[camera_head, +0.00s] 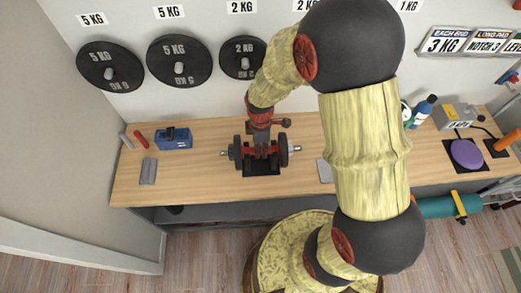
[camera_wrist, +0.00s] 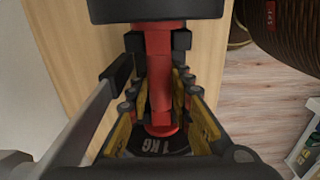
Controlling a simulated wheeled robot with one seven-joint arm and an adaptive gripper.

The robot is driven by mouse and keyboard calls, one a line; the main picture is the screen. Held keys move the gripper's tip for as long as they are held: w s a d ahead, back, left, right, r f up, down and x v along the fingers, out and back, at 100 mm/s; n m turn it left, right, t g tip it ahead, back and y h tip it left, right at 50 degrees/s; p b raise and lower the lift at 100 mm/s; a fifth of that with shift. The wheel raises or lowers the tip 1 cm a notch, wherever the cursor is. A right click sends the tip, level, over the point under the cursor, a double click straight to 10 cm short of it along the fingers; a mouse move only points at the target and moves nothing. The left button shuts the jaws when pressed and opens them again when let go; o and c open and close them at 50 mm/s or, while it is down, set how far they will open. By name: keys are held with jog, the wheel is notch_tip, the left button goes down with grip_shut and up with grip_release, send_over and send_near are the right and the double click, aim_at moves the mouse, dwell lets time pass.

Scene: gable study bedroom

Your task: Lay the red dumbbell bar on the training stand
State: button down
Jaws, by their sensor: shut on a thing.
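The red dumbbell bar (camera_head: 273,150) lies level across the picture, with a black plate near each end and silver tips. In the wrist view the red bar (camera_wrist: 159,75) runs between dark plates, the nearer marked "1 KG" (camera_wrist: 165,146). My gripper (camera_head: 260,150) comes down from above and is shut on the bar's middle. In the wrist view its yellow-edged fingers (camera_wrist: 158,95) flank the bar. The black training stand (camera_head: 260,170) is directly below the bar on the wooden bench. The gripper and plates hide much of it, and I cannot tell whether the bar touches it.
A blue box (camera_head: 174,139) and a grey block (camera_head: 148,171) are on the bench (camera_head: 208,180) at left. A purple disc (camera_head: 466,154), a boxy device (camera_head: 453,116) and bottles are at right. Weight plates (camera_head: 180,62) hang on the wall behind. Bare bench lies left of the dumbbell.

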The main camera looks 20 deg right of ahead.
jog(key=shift+r, duration=0.1)
notch_tip(320, 180, up, 7)
jog(key=p, duration=0.5)
jog(key=shift+w+p, duration=0.1)
jog(key=shift+p, duration=0.3)
jog(key=s+a+p, duration=0.1)
jog(key=s+a, duration=0.1)
jog(key=s, duration=0.6)
jog(key=s+a+p, duration=0.2)
jog(key=s+a, duration=0.1)
jog(key=s, duration=0.5)
dwell(0.4)
jog(key=s+d, duration=0.6)
jog(key=d, duration=1.4)
jog(key=s+d, duration=0.7)
jog(key=d, duration=1.4)
jog(key=s+d, duration=0.7)
jog(key=d, duration=1.4)
dwell(0.3)
